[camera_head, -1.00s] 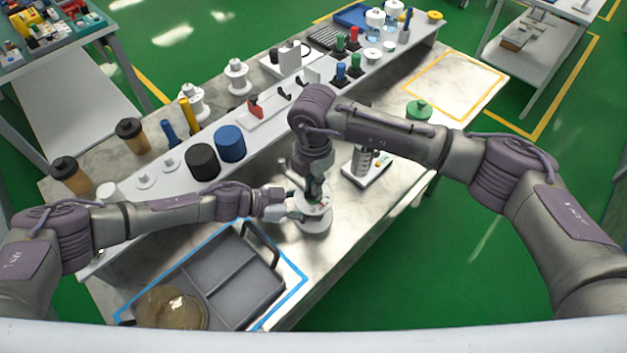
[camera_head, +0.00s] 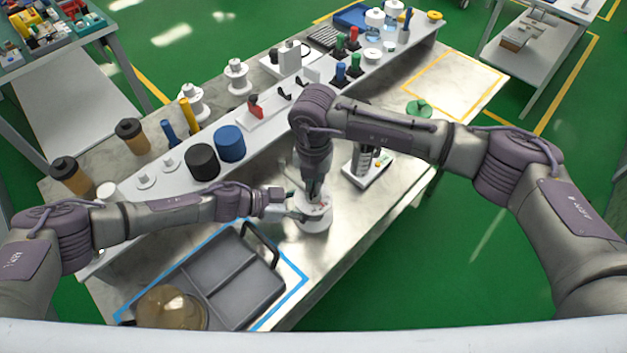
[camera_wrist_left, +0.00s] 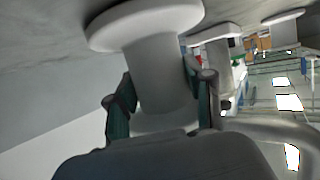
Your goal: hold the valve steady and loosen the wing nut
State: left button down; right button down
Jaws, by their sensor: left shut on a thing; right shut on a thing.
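The white valve (camera_head: 316,224) stands on the bench near its front edge, in the middle of the head view. My left gripper (camera_head: 291,211) comes in from the left and is shut on its body. In the left wrist view the two green-padded fingers (camera_wrist_left: 160,100) sit on either side of the white valve body (camera_wrist_left: 155,70), below a wide round flange. My right gripper (camera_head: 313,197) points down onto the valve's top and is shut there. The wing nut is hidden by the right gripper, so I cannot make it out.
A grey divided tray (camera_head: 232,285) with a black handle lies inside blue tape at the front left, a translucent amber bowl (camera_head: 170,308) at its corner. A white device (camera_head: 367,170) stands right of the valve. A raised shelf (camera_head: 270,125) with several fittings runs behind.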

jog(key=n, duration=0.6)
jog(key=shift+r+n, duration=0.1)
jog(key=shift+n, duration=0.2)
pick_arm(q)
jog(key=shift+d, duration=0.1)
pick_arm(e)
jog(key=n, duration=1.1)
jog(key=shift+a+n, duration=0.1)
jog(key=shift+n, duration=0.2)
pick_arm(q)
jog(key=shift+s, duration=0.1)
pick_arm(e)
jog(key=n, duration=0.5)
jog(key=shift+n, duration=0.4)
jog(key=c, duration=1.3)
grip_release()
notch_tip(320, 180, up, 12)
